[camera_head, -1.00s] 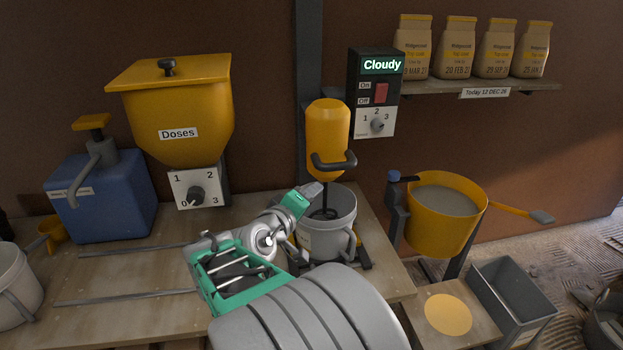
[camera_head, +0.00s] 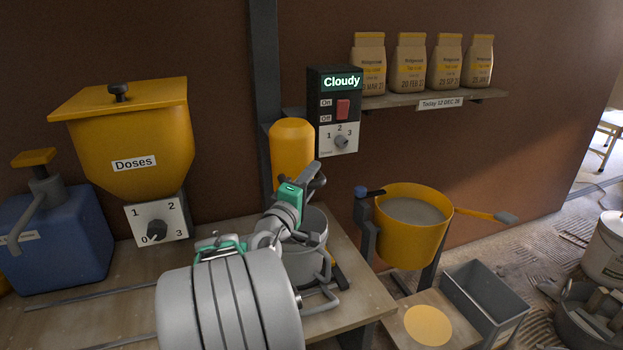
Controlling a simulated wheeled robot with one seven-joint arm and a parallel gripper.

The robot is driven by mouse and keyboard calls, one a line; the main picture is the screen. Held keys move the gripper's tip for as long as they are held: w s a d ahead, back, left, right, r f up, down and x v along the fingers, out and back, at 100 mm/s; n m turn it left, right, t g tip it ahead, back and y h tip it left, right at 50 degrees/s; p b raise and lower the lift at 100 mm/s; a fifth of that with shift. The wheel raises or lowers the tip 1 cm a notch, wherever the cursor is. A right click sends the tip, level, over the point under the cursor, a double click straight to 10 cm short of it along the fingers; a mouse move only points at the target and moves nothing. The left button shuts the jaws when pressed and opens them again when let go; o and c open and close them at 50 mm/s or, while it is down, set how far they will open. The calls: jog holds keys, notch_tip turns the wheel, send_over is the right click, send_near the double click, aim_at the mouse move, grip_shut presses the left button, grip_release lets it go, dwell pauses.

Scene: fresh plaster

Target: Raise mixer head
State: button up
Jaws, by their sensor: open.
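The mixer head is a yellow rounded cylinder (camera_head: 291,145) on a dark post in the middle of the view. Below it stands a grey bucket (camera_head: 318,222) on the bench. My gripper (camera_head: 314,178) is raised at the lower front of the head, over the bucket's rim. It is open. My gripper and wrist hide the head's lower end, its dark handle and the stirring rod, so I cannot tell whether the fingers are around the handle or touching it. A control box (camera_head: 335,112) reads "Cloudy", with a red On/Off switch and a dial.
A yellow "Doses" hopper (camera_head: 130,130) with a dial and a blue jug (camera_head: 52,235) with a pump stand on the left. A yellow tub (camera_head: 412,240) of grey material stands on the right. Dated bags (camera_head: 411,68) line the shelf (camera_head: 400,100) above.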

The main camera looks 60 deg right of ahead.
grip_shut()
dwell(0.3)
jog(key=shift+r, duration=0.2)
dwell(0.9)
